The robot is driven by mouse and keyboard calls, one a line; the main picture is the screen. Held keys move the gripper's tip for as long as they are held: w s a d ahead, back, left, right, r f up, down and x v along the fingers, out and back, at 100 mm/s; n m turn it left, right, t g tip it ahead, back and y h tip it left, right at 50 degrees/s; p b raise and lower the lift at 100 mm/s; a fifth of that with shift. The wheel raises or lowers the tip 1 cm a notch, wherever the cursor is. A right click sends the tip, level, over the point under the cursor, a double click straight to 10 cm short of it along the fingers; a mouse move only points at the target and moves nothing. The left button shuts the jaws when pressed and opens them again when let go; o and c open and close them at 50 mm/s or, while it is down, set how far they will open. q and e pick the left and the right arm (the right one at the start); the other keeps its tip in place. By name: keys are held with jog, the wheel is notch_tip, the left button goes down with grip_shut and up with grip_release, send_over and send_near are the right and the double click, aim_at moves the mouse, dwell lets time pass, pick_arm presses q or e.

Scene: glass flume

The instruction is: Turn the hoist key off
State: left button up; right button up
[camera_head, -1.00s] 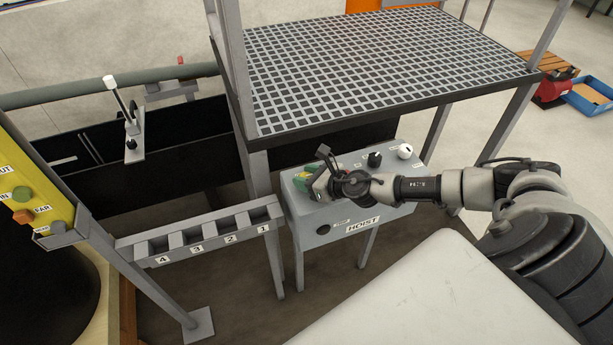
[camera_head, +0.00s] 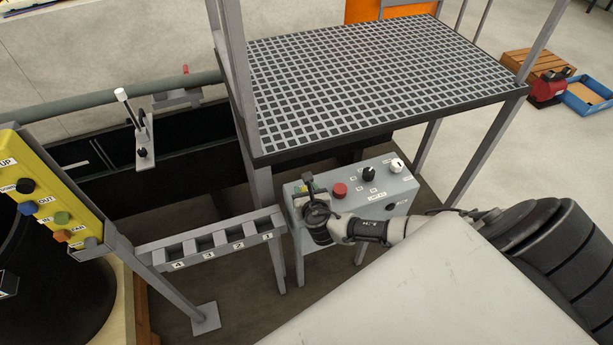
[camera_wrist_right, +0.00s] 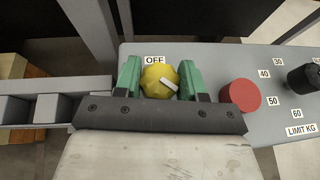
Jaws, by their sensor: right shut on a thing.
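The hoist key is a yellow knob with a white pointer bar (camera_wrist_right: 160,79), on the grey hoist box (camera_head: 402,189). In the right wrist view an OFF label (camera_wrist_right: 154,60) is just above it. The white bar slants toward the lower right, not at the label. My right gripper (camera_head: 304,188) is at the left end of the box top. Its green fingers (camera_wrist_right: 161,82) are on both sides of the knob, shut on it. In the head view the gripper mostly hides the knob. My left gripper is out of view.
Right of the key are a red button (camera_head: 340,190), a black dial (camera_head: 369,174) and a white knob (camera_head: 397,165). A grating platform (camera_head: 380,75) stands behind the box. A numbered slotted rack (camera_head: 215,238) and a yellow button panel (camera_head: 50,190) are to the left.

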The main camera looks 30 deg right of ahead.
jog(key=shift+a+m+g+h+p, duration=0.1)
jog(key=shift+m+g+h+p, duration=0.3)
jog(key=shift+m+h, duration=0.6)
jog(key=m+g+h, duration=0.2)
jog(key=shift+m+h, duration=0.3)
jog(key=m+g+h, duration=0.2)
jog(key=shift+w+m, duration=0.1)
jog(key=shift+m, duration=0.2)
jog(key=shift+m+g+h+b, duration=0.45)
jog(key=shift+m+g+h, duration=0.25)
jog(key=shift+m+g, duration=0.7)
jog(key=shift+g, duration=0.3)
jog(key=shift+r, duration=0.1)
jog(key=o, duration=0.9)
